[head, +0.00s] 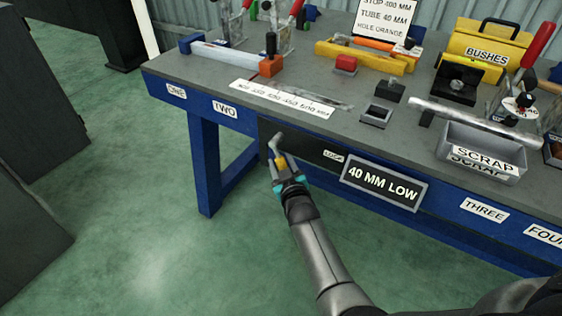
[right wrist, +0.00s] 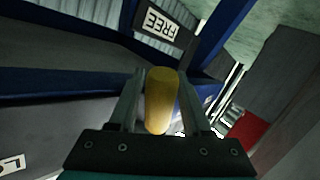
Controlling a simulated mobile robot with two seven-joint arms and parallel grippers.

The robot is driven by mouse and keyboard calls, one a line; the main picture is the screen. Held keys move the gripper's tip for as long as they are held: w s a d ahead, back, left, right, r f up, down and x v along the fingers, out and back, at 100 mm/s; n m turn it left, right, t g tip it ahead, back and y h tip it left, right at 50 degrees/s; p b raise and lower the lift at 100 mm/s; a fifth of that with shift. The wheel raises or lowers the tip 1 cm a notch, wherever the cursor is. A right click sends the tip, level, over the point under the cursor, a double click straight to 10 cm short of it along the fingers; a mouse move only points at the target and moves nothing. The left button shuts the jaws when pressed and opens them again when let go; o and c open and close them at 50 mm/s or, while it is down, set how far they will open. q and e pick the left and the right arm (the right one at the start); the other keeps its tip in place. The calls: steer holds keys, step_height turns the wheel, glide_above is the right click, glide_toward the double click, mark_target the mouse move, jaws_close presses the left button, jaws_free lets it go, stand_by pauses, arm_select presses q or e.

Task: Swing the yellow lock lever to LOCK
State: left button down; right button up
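The yellow lock lever has a yellow grip (head: 281,162) and a bent grey metal arm (head: 275,143) on the dark front panel under the bench edge. My right gripper (head: 283,168) is at the lever, fingers on either side of the yellow grip. In the right wrist view the yellow grip (right wrist: 161,100) stands between my two fingers (right wrist: 163,105), with very narrow gaps, so I cannot tell if they press on it. A LOCK label (head: 333,156) is right of the lever. A FREE label (right wrist: 161,22) shows in the right wrist view. My left gripper is not in view.
A "40 MM LOW" sign (head: 383,184) hangs on the bench front, right of the lever. The blue bench leg (head: 205,163) is to the left. Fixtures, a scrap bin (head: 480,160) and a yellow bushes box (head: 487,50) stand on the bench top (head: 400,135). The green floor in front is clear.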

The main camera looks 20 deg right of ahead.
steer(key=shift+o, duration=0.8)
